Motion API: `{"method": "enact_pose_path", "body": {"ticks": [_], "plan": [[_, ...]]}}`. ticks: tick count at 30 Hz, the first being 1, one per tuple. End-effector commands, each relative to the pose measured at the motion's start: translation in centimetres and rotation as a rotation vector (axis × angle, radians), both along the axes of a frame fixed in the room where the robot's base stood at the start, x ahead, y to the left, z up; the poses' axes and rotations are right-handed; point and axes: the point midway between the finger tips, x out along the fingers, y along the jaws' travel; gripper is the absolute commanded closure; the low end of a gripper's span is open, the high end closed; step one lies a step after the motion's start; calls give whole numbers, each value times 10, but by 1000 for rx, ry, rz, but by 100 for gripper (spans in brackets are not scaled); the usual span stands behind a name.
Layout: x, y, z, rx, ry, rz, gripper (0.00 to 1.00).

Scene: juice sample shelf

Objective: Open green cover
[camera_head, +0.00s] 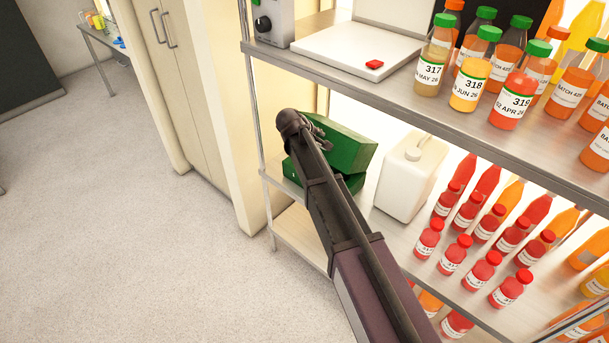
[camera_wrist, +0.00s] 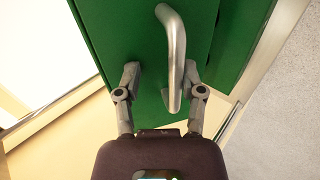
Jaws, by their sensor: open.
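The green cover (camera_head: 345,148) belongs to a green box on the middle shelf, partly hidden behind my arm in the head view. In the wrist view the green cover (camera_wrist: 115,30) fills the upper middle, with a bent metal handle (camera_wrist: 177,50) on it. My gripper (camera_wrist: 165,78) is open, with one finger on each side of the handle's lower part. The fingers look apart from the handle. In the head view my gripper (camera_head: 305,130) is at the box's left side, and its fingers are hard to make out.
A white canister (camera_head: 410,178) stands right of the box. Several red-capped bottles (camera_head: 475,230) stand further right. The upper shelf (camera_head: 420,103) overhangs the box and carries green-capped bottles (camera_head: 470,83) and a white device (camera_head: 345,48). Open floor (camera_head: 120,220) lies to the left.

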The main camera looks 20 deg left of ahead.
Motion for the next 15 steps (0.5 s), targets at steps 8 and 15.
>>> {"method": "enact_pose_path", "body": {"ticks": [8,15], "plan": [[-13,5,-16,-33,-81,1,49],[-21,8,-26,-60,-143,1,49]]}}
